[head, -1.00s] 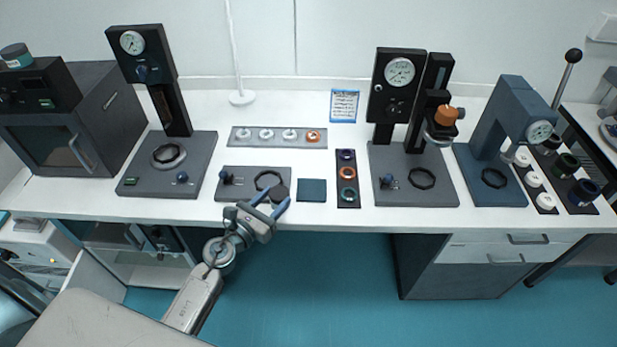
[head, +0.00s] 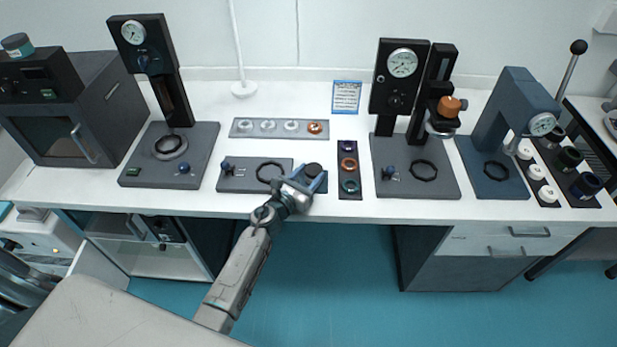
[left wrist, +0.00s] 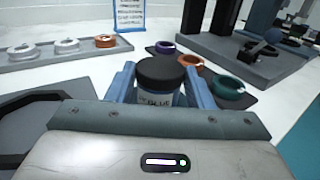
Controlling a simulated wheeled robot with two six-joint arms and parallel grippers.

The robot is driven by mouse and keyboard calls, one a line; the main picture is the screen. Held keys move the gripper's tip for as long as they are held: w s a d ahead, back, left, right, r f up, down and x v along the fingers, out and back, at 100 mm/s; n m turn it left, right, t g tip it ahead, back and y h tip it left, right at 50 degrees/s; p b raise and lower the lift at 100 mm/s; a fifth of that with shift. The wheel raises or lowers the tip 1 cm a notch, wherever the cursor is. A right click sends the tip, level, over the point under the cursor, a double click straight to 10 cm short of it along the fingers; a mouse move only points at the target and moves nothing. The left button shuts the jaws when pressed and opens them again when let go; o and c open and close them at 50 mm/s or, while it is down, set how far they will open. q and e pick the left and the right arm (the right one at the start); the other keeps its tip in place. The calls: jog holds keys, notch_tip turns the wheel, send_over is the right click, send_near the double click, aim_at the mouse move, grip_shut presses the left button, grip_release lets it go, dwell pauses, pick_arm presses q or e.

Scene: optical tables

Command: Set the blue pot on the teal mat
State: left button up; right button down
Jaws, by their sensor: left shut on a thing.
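The blue pot (head: 314,169) has a black lid, and its label reads BLUE in the left wrist view (left wrist: 157,98). My left gripper (head: 306,178) is shut on it, with a blue finger on each side, and holds it upright. I cannot tell whether the pot touches the mat. The mat does not show clearly in the left wrist view. My right gripper is not in view.
Right of the mat is a dark strip (head: 348,194) with purple, orange and green rings. Left is a grey plate (head: 240,184) with a black ring. Behind lies a grey tray (head: 279,135) of rings. A press stand (head: 440,189) is further right.

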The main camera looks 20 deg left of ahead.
pick_arm(q)
jog(key=shift+r, duration=0.1)
jog(key=shift+s, duration=0.1)
jog(key=shift+f, duration=0.2)
jog(key=o, duration=1)
jog(key=shift+r, duration=0.25)
jog(key=b+v, duration=0.2)
jog(key=v, duration=0.9)
jog(key=shift+s, duration=0.1)
jog(key=shift+s+a, duration=0.15)
jog(key=shift+s, duration=0.2)
